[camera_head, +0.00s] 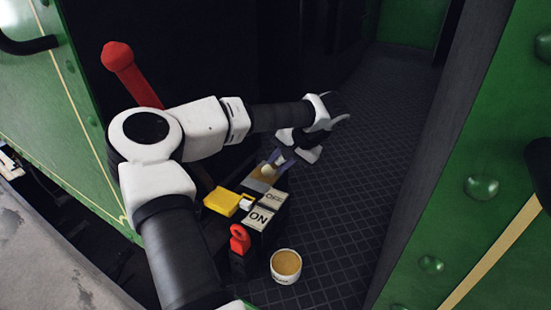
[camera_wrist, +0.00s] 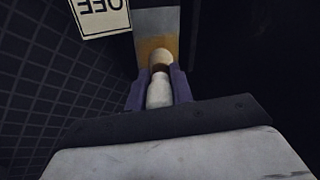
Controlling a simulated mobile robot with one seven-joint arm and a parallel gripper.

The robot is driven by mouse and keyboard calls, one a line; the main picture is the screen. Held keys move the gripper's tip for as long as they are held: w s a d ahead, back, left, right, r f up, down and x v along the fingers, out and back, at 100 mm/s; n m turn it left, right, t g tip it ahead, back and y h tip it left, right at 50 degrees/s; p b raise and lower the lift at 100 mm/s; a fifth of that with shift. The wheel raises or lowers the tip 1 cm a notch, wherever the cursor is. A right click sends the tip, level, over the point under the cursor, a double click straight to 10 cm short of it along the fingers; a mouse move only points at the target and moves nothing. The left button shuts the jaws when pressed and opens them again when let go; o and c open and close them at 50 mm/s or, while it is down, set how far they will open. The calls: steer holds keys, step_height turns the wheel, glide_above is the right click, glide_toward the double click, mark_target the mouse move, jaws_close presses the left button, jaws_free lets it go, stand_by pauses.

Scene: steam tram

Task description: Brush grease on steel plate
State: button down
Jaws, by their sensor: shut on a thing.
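My gripper (camera_wrist: 158,88) is shut on a brush (camera_wrist: 159,93) with a whitish handle, held between its two purple fingers. The brush's pale rounded end (camera_wrist: 160,58) points at the steel plate (camera_wrist: 155,19), a grey strip with a golden-brown band of grease across its near part. The brush end overlaps that band; I cannot tell whether it touches. In the head view my gripper (camera_head: 275,160) is over the plate (camera_head: 262,184), beside the black box, and partly hides it. A white tub of brownish-yellow grease (camera_head: 286,266) stands upright on the floor in front.
An ON sign (camera_head: 260,218) and an OFF sign (camera_head: 273,197) are beside the plate. A yellow block (camera_head: 221,202) and a red-topped item (camera_head: 239,239) are to their left. A red lever (camera_head: 133,74) rises behind my arm. The patterned floor at right is clear, bounded by a green wall.

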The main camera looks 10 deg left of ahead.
steer(key=shift+w+a+f+p, duration=0.1)
steer(key=shift+w+a+p, duration=1.05)
steer(key=shift+w+a, duration=0.55)
steer(key=shift+s, duration=0.15)
stand_by(0.3)
step_height(320, 180, up, 6)
stand_by(0.7)
steer(key=shift+r, duration=0.2)
step_height(320, 180, up, 3)
steer(key=shift+f, duration=0.1)
stand_by(0.3)
